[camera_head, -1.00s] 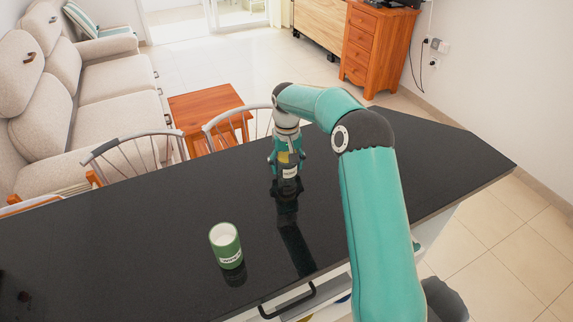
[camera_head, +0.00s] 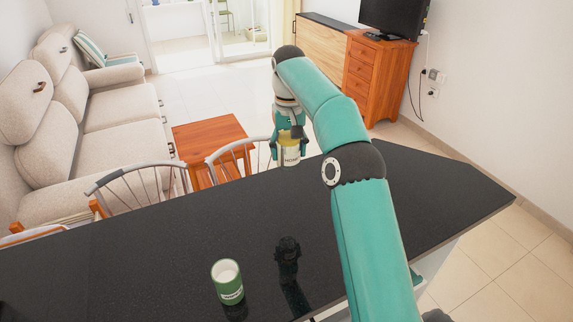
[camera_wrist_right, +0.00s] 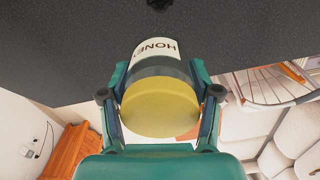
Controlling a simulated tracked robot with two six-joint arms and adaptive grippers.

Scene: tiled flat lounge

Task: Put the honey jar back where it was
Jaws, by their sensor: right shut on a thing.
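The honey jar (camera_head: 290,154) has a yellow lid and a pale label reading HONEY. My right gripper (camera_head: 289,133) is shut on it from above and holds it upright, clear of the black counter (camera_head: 150,245). In the right wrist view the jar (camera_wrist_right: 158,104) sits between both fingers of the right gripper (camera_wrist_right: 160,100), lid towards the camera and part of the label showing. My left gripper is not in view.
A green mug (camera_head: 228,283) with a pale inside and a label stands on the counter, left of a dark reflection. Chairs (camera_head: 140,185) line the far edge, with a wooden table (camera_head: 208,140) beyond. The counter's middle and right are clear.

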